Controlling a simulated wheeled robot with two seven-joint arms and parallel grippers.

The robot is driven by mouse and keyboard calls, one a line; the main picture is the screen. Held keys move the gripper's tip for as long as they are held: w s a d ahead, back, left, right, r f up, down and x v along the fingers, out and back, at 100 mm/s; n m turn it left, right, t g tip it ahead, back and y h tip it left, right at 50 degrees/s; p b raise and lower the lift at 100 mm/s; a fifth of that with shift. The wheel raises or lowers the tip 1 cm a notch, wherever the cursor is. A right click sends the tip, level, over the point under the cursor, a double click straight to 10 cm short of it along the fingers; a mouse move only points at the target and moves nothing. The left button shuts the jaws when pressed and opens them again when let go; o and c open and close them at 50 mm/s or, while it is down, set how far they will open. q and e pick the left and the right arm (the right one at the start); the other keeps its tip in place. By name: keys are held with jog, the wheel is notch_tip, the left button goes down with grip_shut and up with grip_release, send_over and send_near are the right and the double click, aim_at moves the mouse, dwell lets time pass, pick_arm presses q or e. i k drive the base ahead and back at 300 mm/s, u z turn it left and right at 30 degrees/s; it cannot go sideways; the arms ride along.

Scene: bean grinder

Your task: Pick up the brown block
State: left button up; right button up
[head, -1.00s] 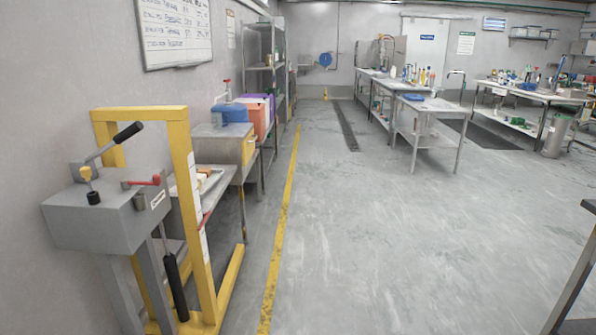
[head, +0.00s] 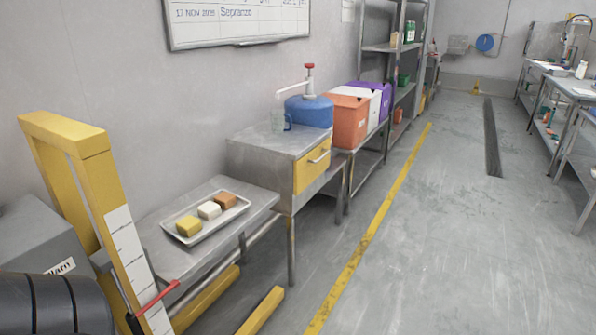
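The brown block (head: 225,200) lies on a white tray (head: 177,239) in the head view, at the tray's far right end. A white block (head: 209,210) and a yellow block (head: 189,226) lie beside it in a row on the same tray. The tray rests on a low metal table (head: 155,260) against the left wall. Neither of my grippers shows in the head view. A dark rounded part at the lower left corner may be part of my arm.
A yellow frame (head: 95,190) with a grey machine (head: 40,235) stands at the near left, beside the table. A metal cabinet with a yellow drawer (head: 311,166) adjoins the table's far end. Beyond are orange (head: 347,120), white and purple bins. The floor (head: 440,250) to the right is clear.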

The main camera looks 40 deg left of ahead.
aim_at(226, 200)
jog(key=u, duration=0.85)
jog(key=i, duration=1.35)
jog(key=u, duration=1.35)
